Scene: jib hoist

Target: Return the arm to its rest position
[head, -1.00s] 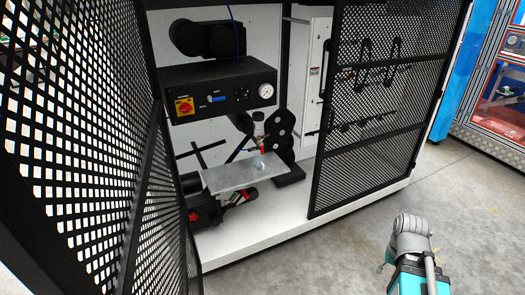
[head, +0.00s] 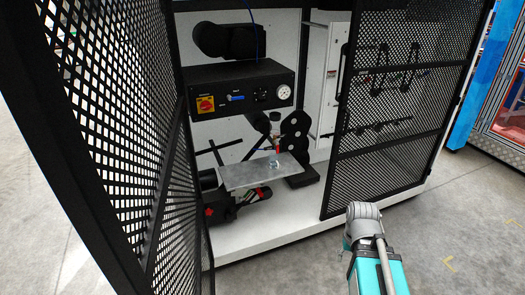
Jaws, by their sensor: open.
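My arm shows at the lower right of the head view. A grey rounded joint (head: 364,219) sits at the top of a teal link (head: 376,272), in front of the cabinet's lower right edge. The arm appears clear of the cabinet and its doors. My gripper is outside the picture, so its jaws and anything near them cannot be seen.
A cabinet with black mesh doors stands ahead, its left door (head: 118,130) swung open towards me. Inside are a black control box (head: 240,86) with a red knob and gauge, and a metal plate (head: 255,174). Open grey floor (head: 470,225) lies at the right.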

